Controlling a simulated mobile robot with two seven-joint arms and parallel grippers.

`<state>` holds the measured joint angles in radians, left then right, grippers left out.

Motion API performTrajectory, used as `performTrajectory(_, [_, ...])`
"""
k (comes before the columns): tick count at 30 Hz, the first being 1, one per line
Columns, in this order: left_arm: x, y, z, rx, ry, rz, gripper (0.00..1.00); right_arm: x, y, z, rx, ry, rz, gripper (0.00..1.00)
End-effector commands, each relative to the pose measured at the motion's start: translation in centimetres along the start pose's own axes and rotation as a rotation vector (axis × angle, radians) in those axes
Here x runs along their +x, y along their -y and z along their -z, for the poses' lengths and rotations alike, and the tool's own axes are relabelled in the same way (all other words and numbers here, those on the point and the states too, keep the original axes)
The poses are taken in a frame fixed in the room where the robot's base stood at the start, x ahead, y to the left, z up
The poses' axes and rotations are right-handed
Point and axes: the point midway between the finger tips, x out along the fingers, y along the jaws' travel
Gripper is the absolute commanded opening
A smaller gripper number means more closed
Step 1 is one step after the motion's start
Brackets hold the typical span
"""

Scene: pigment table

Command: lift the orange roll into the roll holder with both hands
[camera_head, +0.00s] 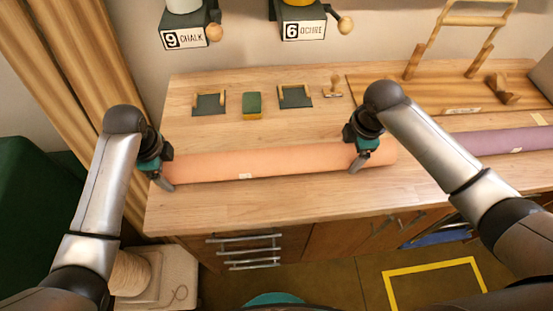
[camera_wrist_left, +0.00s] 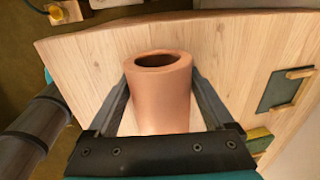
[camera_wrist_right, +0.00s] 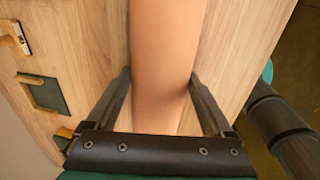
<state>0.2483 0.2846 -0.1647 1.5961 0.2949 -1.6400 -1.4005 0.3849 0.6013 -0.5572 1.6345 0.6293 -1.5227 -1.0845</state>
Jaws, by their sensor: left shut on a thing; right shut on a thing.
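The long orange roll (camera_head: 265,163) lies lengthwise along the front part of the wooden table, with a small pale label on its side. My left gripper (camera_head: 163,178) is shut on it near its left end. The hollow end of the roll (camera_wrist_left: 160,90) shows between the fingers in the left wrist view. My right gripper (camera_head: 359,158) is shut on the roll near its right end. In the right wrist view the roll (camera_wrist_right: 163,70) runs between both fingers. I cannot tell whether the roll touches the tabletop. A wooden frame (camera_head: 478,20) at the back right may be the roll holder.
A purple roll (camera_head: 500,141) lies on the right of the table (camera_head: 230,195). Two dark trays, a green block (camera_head: 252,105) and a wooden stamp (camera_head: 333,87) stand behind the orange roll. Labelled dispensers hang above. The table's front edge is bare.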

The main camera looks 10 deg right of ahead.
Motion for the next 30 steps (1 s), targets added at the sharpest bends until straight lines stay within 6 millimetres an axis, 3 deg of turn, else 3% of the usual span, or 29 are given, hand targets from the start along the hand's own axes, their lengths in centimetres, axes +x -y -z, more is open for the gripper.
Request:
performTrajectory(3, [0.0, 0.0, 0.0, 0.000, 0.000, 0.001, 0.00, 0.0, 0.0, 0.0, 0.000, 0.000, -0.001, 0.00])
performTrajectory(17, [-0.3, 0.1, 0.0, 0.000, 0.000, 0.003, 0.00, -0.3, -0.1, 0.0, 0.001, -0.001, -0.003, 0.00])
performTrajectory(30, [-3.0, 0.6, 0.0, 0.000, 0.000, 0.003, 0.00, -3.0, -0.6, 0.0, 0.001, -0.001, -0.003, 0.00])
